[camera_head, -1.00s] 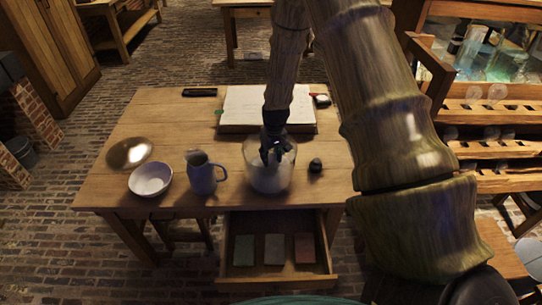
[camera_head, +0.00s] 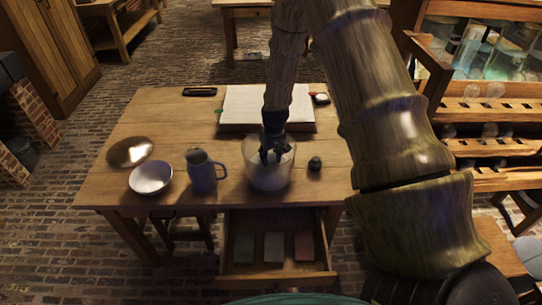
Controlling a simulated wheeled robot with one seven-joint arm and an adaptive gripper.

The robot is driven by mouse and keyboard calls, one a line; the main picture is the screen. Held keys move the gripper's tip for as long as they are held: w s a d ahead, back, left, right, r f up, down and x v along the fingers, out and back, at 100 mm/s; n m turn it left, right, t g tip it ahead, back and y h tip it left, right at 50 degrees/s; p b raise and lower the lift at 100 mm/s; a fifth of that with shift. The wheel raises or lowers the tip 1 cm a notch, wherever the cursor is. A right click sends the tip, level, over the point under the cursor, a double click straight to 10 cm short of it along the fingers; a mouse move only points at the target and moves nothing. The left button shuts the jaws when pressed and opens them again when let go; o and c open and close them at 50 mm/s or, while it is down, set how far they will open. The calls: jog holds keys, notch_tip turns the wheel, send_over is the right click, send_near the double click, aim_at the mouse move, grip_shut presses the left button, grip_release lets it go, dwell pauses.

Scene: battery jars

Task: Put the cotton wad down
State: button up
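My gripper (camera_head: 271,156) points down at the mouth of a glass jar (camera_head: 269,178) near the front edge of the wooden table (camera_head: 125,185). Its dark fingers overlap the jar's upper part, and I cannot tell how far inside they are. The lower part of the jar looks pale and cloudy. I cannot make out a cotton wad, and the fingers are too small and dark to show whether they are open or hold anything.
A blue-grey jug (camera_head: 203,172), a white bowl (camera_head: 150,177) and a brass dish (camera_head: 130,152) stand left of the jar. A small dark object (camera_head: 315,164) lies to its right. An open book (camera_head: 252,105) lies behind. The drawer (camera_head: 277,279) is open, with three coloured pieces inside.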

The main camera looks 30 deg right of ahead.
aim_at(273, 158)
jog(key=o, duration=0.3)
jog(key=shift+s+a+f, duration=0.1)
jog(key=shift+s+f, duration=0.25)
jog(key=shift+f, duration=0.2)
jog(key=shift+o, duration=0.6)
jog(key=shift+w+f, duration=0.15)
jog(key=shift+f, duration=0.05)
jog(key=shift+r, duration=0.1)
jog(key=shift+w+r, duration=0.1)
jog(key=shift+r, duration=0.7)
notch_tip(273, 158, up, 12)
jog(key=s+b, duration=0.1)
jog(key=b, duration=0.1)
jog(key=shift+s+b, duration=0.25)
jog(key=shift+b, duration=0.1)
